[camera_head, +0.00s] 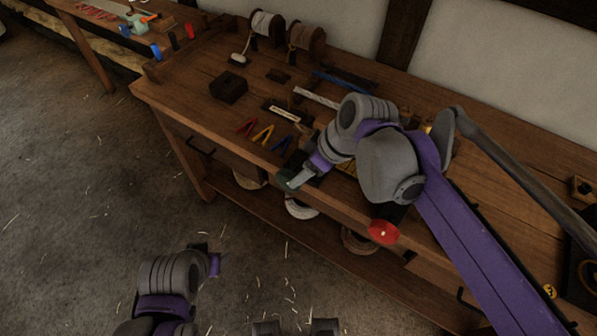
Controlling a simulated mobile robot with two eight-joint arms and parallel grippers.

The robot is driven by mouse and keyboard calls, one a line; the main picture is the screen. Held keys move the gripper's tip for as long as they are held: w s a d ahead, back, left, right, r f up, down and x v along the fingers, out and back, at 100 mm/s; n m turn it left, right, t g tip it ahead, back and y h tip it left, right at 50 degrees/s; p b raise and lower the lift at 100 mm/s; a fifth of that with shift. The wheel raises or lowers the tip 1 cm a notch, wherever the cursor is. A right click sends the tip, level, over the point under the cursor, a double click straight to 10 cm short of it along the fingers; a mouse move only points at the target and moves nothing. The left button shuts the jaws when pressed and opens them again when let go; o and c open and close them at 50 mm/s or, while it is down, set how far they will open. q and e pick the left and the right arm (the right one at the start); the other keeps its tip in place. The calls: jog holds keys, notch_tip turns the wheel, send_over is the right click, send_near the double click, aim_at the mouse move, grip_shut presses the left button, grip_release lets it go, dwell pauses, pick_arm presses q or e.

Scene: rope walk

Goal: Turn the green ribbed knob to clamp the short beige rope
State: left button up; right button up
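The green knob (287,182) sits at the front edge of the workbench, partly covered by my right gripper. My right arm comes in from the right, and its gripper (301,178) is at the knob, with a grey finger against or just above it. Whether the fingers close on the knob cannot be made out. A pale, short rope-like strip (316,97) lies on the bench behind my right arm; whether it is the beige rope is unclear. My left gripper (214,264) hangs low at the lower left, away from the bench, its fingers too dark to read.
A red knob (383,232) sticks out at the bench front, right of the green one. Red, yellow and blue tools (263,133), a dark block (229,87) and two spools (266,27) are on the bench (190,95). Rope coils (300,208) hang below.

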aim_at(288, 181)
jog(key=w+a+h+p, duration=0.1)
jog(key=w+a+r+g+h+p, duration=0.2)
jog(key=shift+w+a+h, duration=0.1)
jog(key=shift+a+h, duration=0.05)
jog(key=shift+h, duration=0.15)
jog(key=shift+w+a+h+p, duration=0.2)
jog(key=shift+h+p, duration=0.1)
jog(key=shift+p, duration=0.1)
jog(key=shift+f, duration=0.1)
pick_arm(q)
jog(key=r, duration=0.1)
jog(key=w+r, duration=0.1)
jog(key=r, duration=0.3)
jog(key=shift+w+b, duration=0.25)
jog(key=shift+b, duration=0.1)
pick_arm(e)
notch_tip(288, 181, down, 11)
jog(key=shift+s+d+r, duration=0.1)
jog(key=shift+r, duration=0.05)
grip_shut()
